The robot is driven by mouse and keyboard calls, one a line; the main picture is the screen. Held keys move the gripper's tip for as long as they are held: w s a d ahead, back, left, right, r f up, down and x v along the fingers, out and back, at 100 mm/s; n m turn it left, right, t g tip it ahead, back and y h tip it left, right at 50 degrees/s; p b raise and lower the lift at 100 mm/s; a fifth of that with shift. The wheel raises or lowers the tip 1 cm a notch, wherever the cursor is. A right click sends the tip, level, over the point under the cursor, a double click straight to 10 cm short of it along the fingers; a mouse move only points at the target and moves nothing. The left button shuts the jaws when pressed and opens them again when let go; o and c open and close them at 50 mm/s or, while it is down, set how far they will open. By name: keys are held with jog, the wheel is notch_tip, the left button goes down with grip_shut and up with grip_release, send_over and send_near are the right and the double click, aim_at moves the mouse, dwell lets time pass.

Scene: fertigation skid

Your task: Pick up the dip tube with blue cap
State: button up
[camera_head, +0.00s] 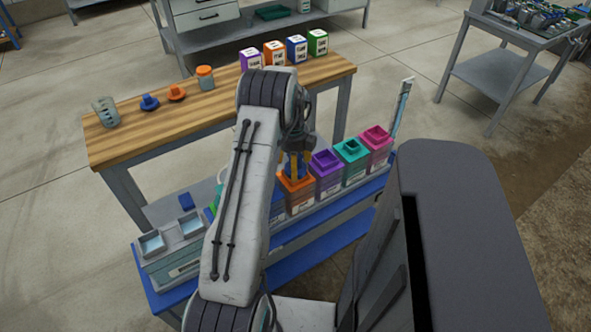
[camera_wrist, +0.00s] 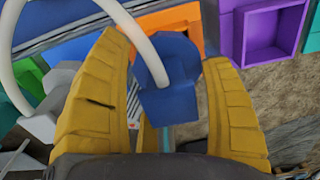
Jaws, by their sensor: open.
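The blue cap (camera_wrist: 168,98) of the dip tube shows in the wrist view between the two yellow fingers of my gripper (camera_wrist: 166,62). A white hose (camera_wrist: 120,22) curves up and left from the cap. A thin pale-teal length, seemingly the tube (camera_wrist: 165,138), shows below the cap. The fingers stand apart on either side of the cap, with a visible gap at the right; contact on the left cannot be told. In the head view my gripper (camera_head: 296,168) is over the orange container (camera_head: 298,199), and my arm hides much around it.
Purple (camera_head: 327,176), teal (camera_head: 352,163) and pink (camera_head: 376,149) containers stand in a row to the right on the skid. Two open-topped trays (camera_head: 152,243) sit at its left end. A wooden bench (camera_head: 200,112) behind holds several caps, jars and labelled boxes.

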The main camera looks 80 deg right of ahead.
grip_shut()
dwell(0.8)
